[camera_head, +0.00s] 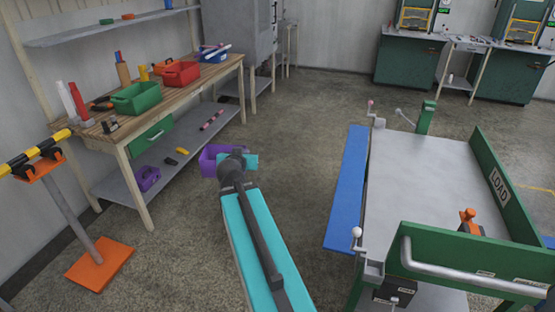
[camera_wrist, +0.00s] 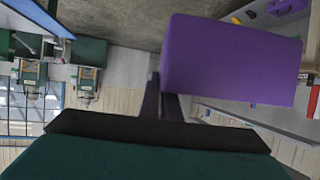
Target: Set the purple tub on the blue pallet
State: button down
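The purple tub (camera_head: 208,163) is in front of my gripper (camera_head: 236,160) in the head view, seemingly off the floor between the workbench and the cart. In the wrist view the purple tub (camera_wrist: 232,62) is large and close, with a plain purple face showing. The dark fingers of my gripper (camera_wrist: 162,98) meet its left edge and look shut on its wall; the fingertips are partly hidden. A long flat blue slab (camera_head: 347,190), probably the blue pallet, runs along the left side of the cart. Its right part is hidden by the cart.
The wooden workbench (camera_head: 195,93) at left holds a green bin (camera_head: 136,98) and red bin (camera_head: 181,73). A smaller purple container (camera_head: 147,178) sits on its lower shelf. The grey cart top (camera_head: 420,190) has green walls. An orange-footed post (camera_head: 100,263) stands at left. Floor behind is clear.

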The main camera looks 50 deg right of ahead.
jog(key=w+a+r+n+t+y, duration=0.1)
jog(key=w+a+r+n+y, duration=0.2)
jog(key=a, duration=0.8)
jog(key=w+a+r+n+t+y, duration=0.2)
jog(key=w+a+r, duration=0.3)
jog(key=a, duration=0.6)
jog(key=w+a+r+n+t+y, duration=0.2)
jog(key=w+a+r+n+y, duration=0.2)
jog(key=a, duration=0.8)
jog(key=w+n+y, duration=0.1)
jog(key=w, duration=0.1)
jog(key=shift+w+r, duration=0.35)
jog(key=shift+s, duration=0.1)
